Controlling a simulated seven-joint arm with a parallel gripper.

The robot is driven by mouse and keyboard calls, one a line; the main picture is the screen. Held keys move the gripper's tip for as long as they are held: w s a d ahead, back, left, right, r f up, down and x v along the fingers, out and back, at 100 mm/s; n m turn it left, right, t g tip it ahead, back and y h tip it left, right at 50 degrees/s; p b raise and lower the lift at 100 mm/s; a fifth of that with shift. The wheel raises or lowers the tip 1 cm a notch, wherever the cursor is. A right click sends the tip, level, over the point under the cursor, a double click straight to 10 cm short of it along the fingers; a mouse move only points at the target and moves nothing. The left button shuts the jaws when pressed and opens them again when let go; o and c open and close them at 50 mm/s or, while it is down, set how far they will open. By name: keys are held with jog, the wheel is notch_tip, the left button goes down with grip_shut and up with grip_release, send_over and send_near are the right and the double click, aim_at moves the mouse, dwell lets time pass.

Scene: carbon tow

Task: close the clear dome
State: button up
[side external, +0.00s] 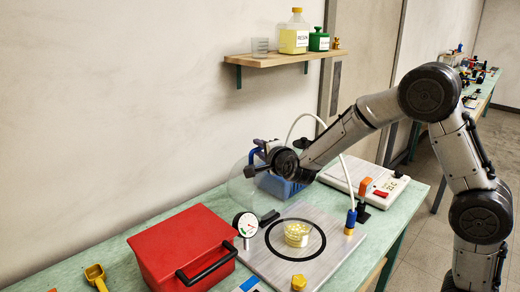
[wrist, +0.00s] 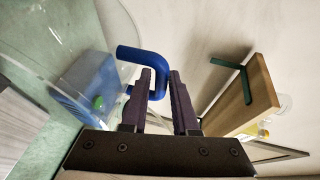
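The clear dome (side external: 240,188) stands tilted open at the back left of the grey base plate (side external: 285,275). Its curved rim shows at the left of the wrist view (wrist: 70,28). A bent blue handle (wrist: 142,54) is on the dome and also shows in the side view (side external: 258,148). On the plate, a black ring (side external: 268,234) surrounds a yellow round piece (side external: 297,233).
A hose arches to a blue fitting (side external: 350,220). A wall shelf (side external: 270,58) holds bottles.

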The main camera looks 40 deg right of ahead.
grip_shut()
dwell(1.2)
